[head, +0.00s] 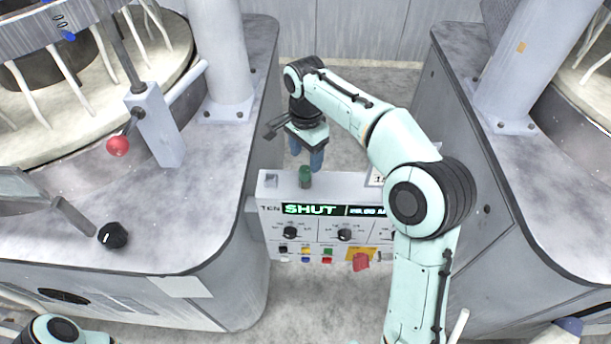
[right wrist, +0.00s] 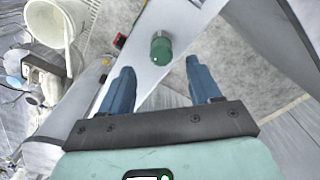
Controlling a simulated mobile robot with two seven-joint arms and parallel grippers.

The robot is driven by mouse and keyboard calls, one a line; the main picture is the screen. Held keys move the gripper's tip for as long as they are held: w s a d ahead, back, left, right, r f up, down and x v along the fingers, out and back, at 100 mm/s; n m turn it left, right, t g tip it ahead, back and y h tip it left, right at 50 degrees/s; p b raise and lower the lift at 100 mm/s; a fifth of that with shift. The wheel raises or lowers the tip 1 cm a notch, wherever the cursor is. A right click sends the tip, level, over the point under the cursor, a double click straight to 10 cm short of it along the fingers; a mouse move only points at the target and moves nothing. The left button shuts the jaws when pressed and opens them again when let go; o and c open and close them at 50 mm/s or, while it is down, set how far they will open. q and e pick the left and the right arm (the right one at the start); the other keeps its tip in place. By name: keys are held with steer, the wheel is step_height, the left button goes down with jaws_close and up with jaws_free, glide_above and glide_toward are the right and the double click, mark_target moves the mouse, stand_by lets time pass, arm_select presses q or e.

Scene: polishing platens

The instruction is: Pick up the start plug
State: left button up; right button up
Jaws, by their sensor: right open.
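A short green plug (head: 305,177), which I take to be the start plug, stands upright on top of the grey control box (head: 262,190). My right gripper (head: 309,158) is just above and behind it in the head view, blue fingers pointing down. In the right wrist view the green plug (right wrist: 161,50) lies ahead of the open fingers (right wrist: 160,72), roughly centred between them, with nothing in the grip. Contact does not show. Only a bit of my left arm shows at the bottom left of the head view; its gripper is out of view.
The box front has a display reading SHUT (head: 310,210), dark knobs, small coloured buttons and a red knob (head: 360,262). A polishing machine (head: 200,215) stands left of the box, another (head: 560,190) right. A red ball-ended lever (head: 118,145) rises at left.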

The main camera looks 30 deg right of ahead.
mark_target(305, 168)
steer(key=shift+w+f, duration=0.1)
steer(key=shift+f, duration=0.2)
step_height(305, 168, down, 5)
steer(key=shift+r+b, duration=0.1)
steer(key=shift+b, duration=0.3)
steer(key=c, duration=1.1)
steer(key=shift+c, duration=0.2)
